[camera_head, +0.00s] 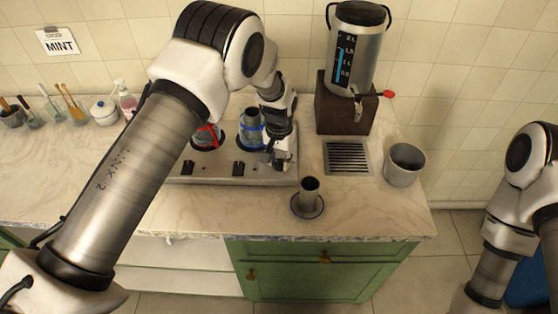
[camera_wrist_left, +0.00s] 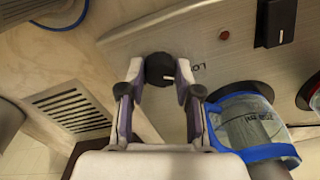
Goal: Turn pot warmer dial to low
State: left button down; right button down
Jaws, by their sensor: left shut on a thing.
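The steel pot warmer (camera_head: 225,181) stands on the counter and carries a blue-banded pot (camera_head: 250,121) and a red-banded pot (camera_head: 205,137). Lettering starting "LO" is printed on the panel beside the dial. In the head view my left gripper (camera_head: 278,160) is at the warmer's right end and hides this dial. My right arm shows at the right edge, but its gripper is out of frame.
Black switches (camera_head: 238,168) sit along the warmer's front. A steel samovar (camera_head: 357,45) on a dark block (camera_head: 345,103), a drain grate (camera_head: 348,157), a metal bin (camera_head: 404,165) and a small cup (camera_head: 309,189) on a saucer stand nearby. The front-left counter is clear.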

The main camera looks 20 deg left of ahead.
aim_at(279, 163)
pick_arm(q)
jog(key=shift+s+f, duration=0.2)
jog(key=shift+s, duration=0.05)
jog(key=c, duration=0.8)
grip_release()
jog(key=shift+w, duration=0.2)
jog(key=shift+r, duration=0.1)
notch_tip(279, 163, up, 12)
jog(key=shift+f, duration=0.1)
